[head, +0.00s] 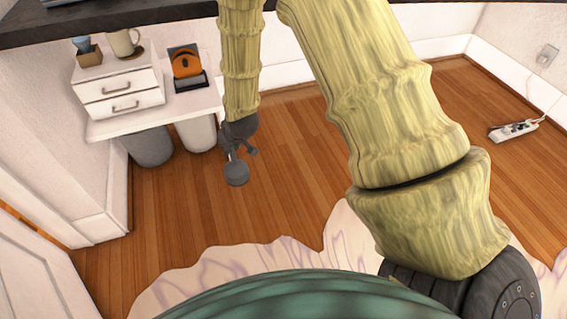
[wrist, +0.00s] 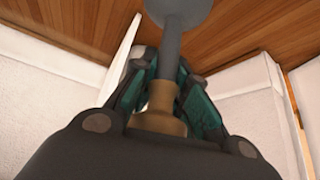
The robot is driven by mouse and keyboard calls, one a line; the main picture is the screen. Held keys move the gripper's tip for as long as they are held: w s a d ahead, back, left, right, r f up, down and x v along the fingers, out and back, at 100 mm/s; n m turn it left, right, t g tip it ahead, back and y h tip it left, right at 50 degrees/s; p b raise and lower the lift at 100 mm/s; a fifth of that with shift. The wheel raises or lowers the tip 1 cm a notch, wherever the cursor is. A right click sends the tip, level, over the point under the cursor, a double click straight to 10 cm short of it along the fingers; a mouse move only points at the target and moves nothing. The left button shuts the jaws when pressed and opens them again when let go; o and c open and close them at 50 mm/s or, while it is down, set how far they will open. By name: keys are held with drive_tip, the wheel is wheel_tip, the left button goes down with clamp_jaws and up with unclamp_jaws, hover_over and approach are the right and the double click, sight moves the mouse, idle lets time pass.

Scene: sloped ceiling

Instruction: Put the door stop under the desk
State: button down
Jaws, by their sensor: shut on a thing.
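My gripper (head: 238,147) hangs down in mid-air left of centre in the head view, above the wooden floor. It is shut on the door stop, whose grey round end (head: 236,174) points down. In the wrist view the fingers (wrist: 163,80) close around the door stop (wrist: 171,50), a grey shaft with a wide disc end and a brass-coloured part between the fingers. A white desk-like surface (head: 105,128) stands at the left, left of my gripper. A dark slab (head: 130,17) crosses the top of the view; I cannot tell which is the desk.
A grey bin (head: 151,147) and a white bin (head: 197,133) stand under the white surface. A drawer unit (head: 118,92), a mug (head: 125,42) and an orange item (head: 187,66) are above. A power strip (head: 514,130) lies at the right. The middle floor (head: 300,170) is clear; a pale rug (head: 205,270) lies in front.

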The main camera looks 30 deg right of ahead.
drive_tip(key=w+d+f, duration=0.3)
drive_tip(key=d+f, duration=1.3)
drive_tip(key=f, duration=0.2)
drive_tip(key=w+d+f+b, duration=0.4)
drive_tip(key=w+d+b, duration=0.5)
drive_tip(key=w+d, duration=0.1)
drive_tip(key=shift+d+f+n+b, duration=0.3)
drive_tip(key=shift+d+f+b, duration=0.1)
drive_tip(key=shift+d, duration=0.45)
drive_tip(key=shift+w, duration=0.1)
drive_tip(key=c, duration=1.8)
unclamp_jaws()
drive_tip(key=shift+f, duration=0.2)
drive_tip(key=shift+c, duration=0.2)
drive_tip(key=o, duration=0.6)
drive_tip(key=shift+r, duration=0.15)
